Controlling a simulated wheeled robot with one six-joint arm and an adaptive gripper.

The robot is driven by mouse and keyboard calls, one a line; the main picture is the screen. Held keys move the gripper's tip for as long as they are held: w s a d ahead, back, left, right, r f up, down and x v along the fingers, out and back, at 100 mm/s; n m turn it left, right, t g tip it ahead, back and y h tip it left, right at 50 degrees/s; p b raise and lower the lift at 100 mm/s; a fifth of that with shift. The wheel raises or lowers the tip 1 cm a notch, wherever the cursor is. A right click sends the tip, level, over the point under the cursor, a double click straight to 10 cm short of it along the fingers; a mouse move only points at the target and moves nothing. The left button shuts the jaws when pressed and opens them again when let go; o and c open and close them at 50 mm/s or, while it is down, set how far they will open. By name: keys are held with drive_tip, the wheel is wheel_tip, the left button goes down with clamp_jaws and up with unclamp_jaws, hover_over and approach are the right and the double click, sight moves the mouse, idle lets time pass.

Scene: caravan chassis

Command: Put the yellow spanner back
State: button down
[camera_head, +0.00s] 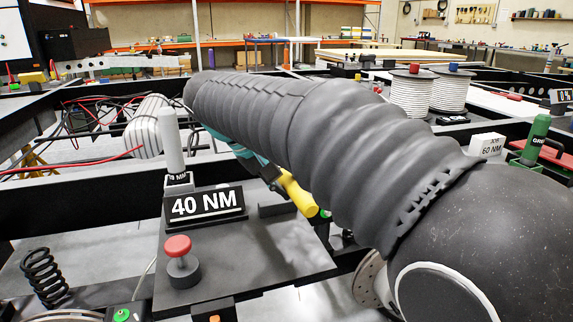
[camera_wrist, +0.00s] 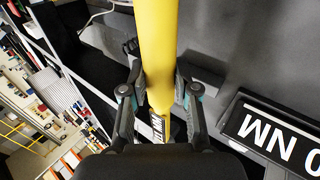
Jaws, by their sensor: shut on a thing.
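The yellow spanner shows in the head view as a short yellow handle (camera_head: 300,196) beneath my arm, beside the "40 NM" sign (camera_head: 205,205). The rest of it is hidden by my arm. In the wrist view the yellow spanner (camera_wrist: 158,45) runs from the top edge down between my fingers, with a printed label near its lower end. My gripper (camera_wrist: 160,100) is shut around it; in the head view only a dark part of the gripper (camera_head: 268,175) shows. The sign (camera_wrist: 275,130) is upside down at the right of the wrist view.
A white-handled tool (camera_head: 173,142) stands upright behind the sign. A red button (camera_head: 179,258) is on the dark plate in front. A black spring (camera_head: 44,276) stands at lower left. A green tool (camera_head: 536,138) is beside the "60 NM" block (camera_head: 488,146) at right.

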drive_tip(key=shift+w+r, duration=0.1)
drive_tip(key=shift+w, duration=0.2)
drive_tip(key=shift+s, duration=0.1)
drive_tip(key=shift+f+b, duration=1.95)
drive_tip(key=shift+f, duration=1.35)
drive_tip(key=c, duration=0.8)
unclamp_jaws()
drive_tip(key=v, duration=1.2)
drive_tip(key=shift+s, duration=0.1)
